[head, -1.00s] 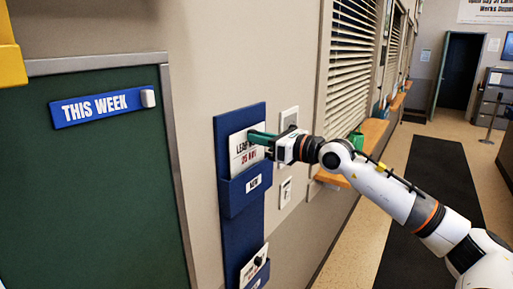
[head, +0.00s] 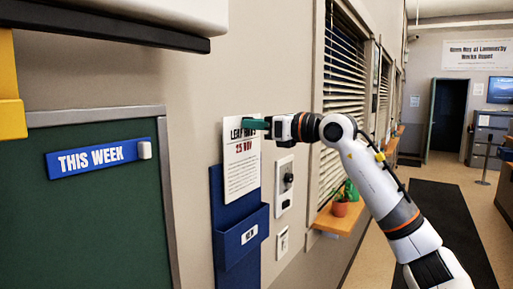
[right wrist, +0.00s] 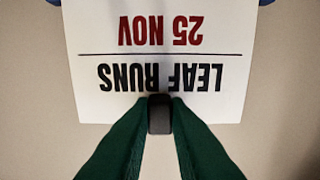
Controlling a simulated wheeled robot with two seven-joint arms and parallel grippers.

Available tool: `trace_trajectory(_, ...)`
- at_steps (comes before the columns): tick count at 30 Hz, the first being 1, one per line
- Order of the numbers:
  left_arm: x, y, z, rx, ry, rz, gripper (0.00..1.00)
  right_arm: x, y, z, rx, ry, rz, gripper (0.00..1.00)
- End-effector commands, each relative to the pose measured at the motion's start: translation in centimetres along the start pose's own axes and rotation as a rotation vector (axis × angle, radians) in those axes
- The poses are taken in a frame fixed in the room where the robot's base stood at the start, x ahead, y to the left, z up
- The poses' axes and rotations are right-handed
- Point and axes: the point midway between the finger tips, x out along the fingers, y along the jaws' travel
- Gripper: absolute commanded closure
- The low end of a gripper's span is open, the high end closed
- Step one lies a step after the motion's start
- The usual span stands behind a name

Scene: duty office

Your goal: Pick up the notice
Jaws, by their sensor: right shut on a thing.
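The notice (head: 241,170) is a white sheet headed "LEAF RUNS 25 NOV". In the head view it is upright above the pocket of the blue wall holder (head: 228,239), which is labelled "NEW". My right gripper (head: 250,127) has green fingers shut on the notice's top edge. In the right wrist view the notice (right wrist: 160,62) appears upside down, with the fingertips (right wrist: 160,112) at its heading edge. My left gripper is not in view.
A green board (head: 85,215) with a blue "THIS WEEK" label (head: 98,160) is on the left. Wall fittings (head: 285,186) are right of the holder. A potted plant (head: 340,207) stands on a wooden sill (head: 338,220). A dark overhead ledge (head: 100,27) is at upper left.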

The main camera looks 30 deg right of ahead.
Motion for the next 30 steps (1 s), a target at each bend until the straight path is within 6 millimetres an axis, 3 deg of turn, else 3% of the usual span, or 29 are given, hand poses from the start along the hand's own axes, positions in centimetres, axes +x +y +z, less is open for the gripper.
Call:
trace_trajectory(6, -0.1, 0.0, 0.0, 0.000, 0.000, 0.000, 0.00, -0.1, -0.1, -4.5, 0.000, 0.006, -0.002, 1.00)
trace_trajectory(15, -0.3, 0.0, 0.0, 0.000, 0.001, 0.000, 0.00, 0.0, -0.1, -9.3, 0.000, 0.003, -0.001, 1.00)
trace_trajectory(22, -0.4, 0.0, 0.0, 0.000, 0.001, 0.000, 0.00, 0.0, -0.1, -11.6, -0.001, 0.001, -0.001, 1.00)
trace_trajectory(30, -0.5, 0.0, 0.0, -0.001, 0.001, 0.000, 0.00, 0.0, 0.0, -12.4, -0.001, -0.001, 0.000, 1.00)
